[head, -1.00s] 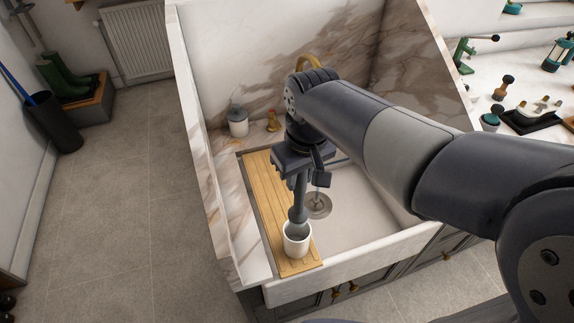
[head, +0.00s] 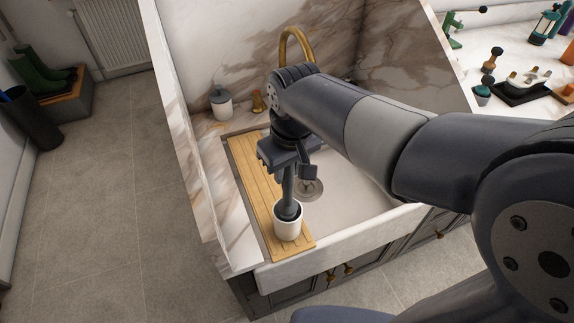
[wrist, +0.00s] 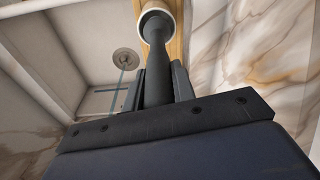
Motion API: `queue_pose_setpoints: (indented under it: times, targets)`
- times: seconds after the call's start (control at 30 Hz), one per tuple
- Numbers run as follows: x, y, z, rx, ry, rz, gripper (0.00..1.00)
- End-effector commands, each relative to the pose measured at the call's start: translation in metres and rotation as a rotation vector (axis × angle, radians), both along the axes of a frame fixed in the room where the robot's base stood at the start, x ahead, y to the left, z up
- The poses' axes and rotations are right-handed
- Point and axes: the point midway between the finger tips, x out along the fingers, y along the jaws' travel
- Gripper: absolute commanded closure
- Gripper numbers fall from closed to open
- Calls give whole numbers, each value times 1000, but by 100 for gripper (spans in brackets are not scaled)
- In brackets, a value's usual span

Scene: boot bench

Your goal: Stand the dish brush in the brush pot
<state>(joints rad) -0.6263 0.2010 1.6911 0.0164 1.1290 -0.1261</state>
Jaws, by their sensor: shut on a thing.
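The dark grey dish brush (head: 288,190) is upright, its lower end inside the mouth of the white brush pot (head: 288,231). The pot stands on the near end of the wooden board. My gripper (head: 290,169) is above the pot and shut on the brush's upper part. In the wrist view, my gripper's jaws (wrist: 159,85) flank the brush (wrist: 156,62), whose far end is ringed by the pot's white rim (wrist: 141,22). The brush's bottom is hidden in the pot, so I cannot tell whether it touches the pot's floor.
The wooden board (head: 254,180) lies along the left side of the pale sink (head: 340,212). A brass tap (head: 297,42), a lidded jar (head: 221,104) and a small brass item (head: 257,101) are behind. A worktop with several objects is at upper right.

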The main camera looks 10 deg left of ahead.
Motion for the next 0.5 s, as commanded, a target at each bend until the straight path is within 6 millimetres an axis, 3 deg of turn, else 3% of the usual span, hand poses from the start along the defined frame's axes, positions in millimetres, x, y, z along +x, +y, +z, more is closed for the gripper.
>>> queue_pose_setpoints:
  times: [0.5]
  targets:
    - [0, 0, -37, -1, 1, 0, 98]
